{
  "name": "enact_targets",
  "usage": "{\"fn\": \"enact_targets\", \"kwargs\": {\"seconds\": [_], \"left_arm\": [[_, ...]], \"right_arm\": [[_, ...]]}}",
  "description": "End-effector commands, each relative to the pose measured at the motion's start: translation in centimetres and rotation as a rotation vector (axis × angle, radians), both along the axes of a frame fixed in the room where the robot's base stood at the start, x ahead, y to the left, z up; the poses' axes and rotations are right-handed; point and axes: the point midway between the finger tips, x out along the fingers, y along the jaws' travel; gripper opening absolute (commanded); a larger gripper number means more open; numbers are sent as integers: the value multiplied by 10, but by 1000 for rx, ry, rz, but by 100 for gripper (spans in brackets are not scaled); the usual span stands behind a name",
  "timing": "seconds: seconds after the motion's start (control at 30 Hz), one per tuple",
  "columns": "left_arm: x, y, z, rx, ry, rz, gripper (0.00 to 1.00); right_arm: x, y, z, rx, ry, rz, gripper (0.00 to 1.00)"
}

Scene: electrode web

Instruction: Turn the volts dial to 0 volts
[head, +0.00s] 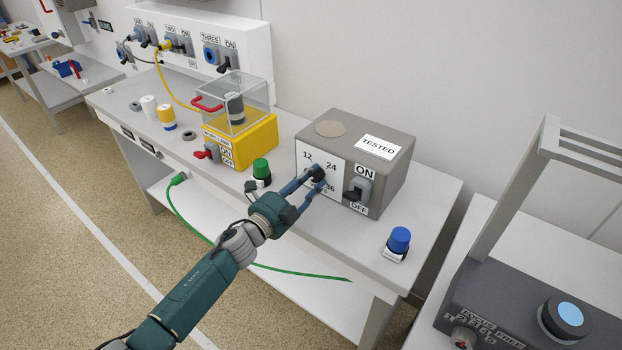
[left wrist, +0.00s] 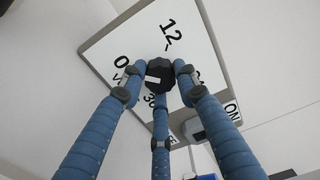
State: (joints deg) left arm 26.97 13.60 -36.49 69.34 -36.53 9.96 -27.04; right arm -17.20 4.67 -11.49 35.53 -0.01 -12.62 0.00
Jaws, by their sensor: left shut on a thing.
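The volts dial (head: 319,173) is a small black knob on a white panel (head: 304,166) on the front of a grey box (head: 388,140) marked TESTED. My left gripper (head: 313,178) reaches the panel from the front, with its blue fingers shut around the knob. In the left wrist view, the three fingers (left wrist: 160,78) close about the dial (left wrist: 157,70), which bears a white mark on its face. The numbers 12, 0 and 36 show around it; fingers partly hide the others. I cannot tell for sure which number the mark points to. My right gripper is out of view.
Right of the panel is an ON/OFF switch (head: 357,190). A green-capped button (head: 261,170) and a blue-capped one (head: 398,242) stand on the bench. A yellow box (head: 250,145) with a clear cover stands left. A dark machine (head: 500,310) is at the right.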

Motion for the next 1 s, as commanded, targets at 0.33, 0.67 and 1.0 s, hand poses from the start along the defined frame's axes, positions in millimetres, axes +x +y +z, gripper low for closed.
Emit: {"fn": "enact_targets", "kwargs": {"seconds": [0.33,0.67,1.0], "left_arm": [[5,6,6,-7,-3,13,4],[3,3,3,-5,-1,8,50],[-25,24,0,1,1,6,50]], "right_arm": [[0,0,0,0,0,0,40],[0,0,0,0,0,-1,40],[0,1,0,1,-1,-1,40]]}}
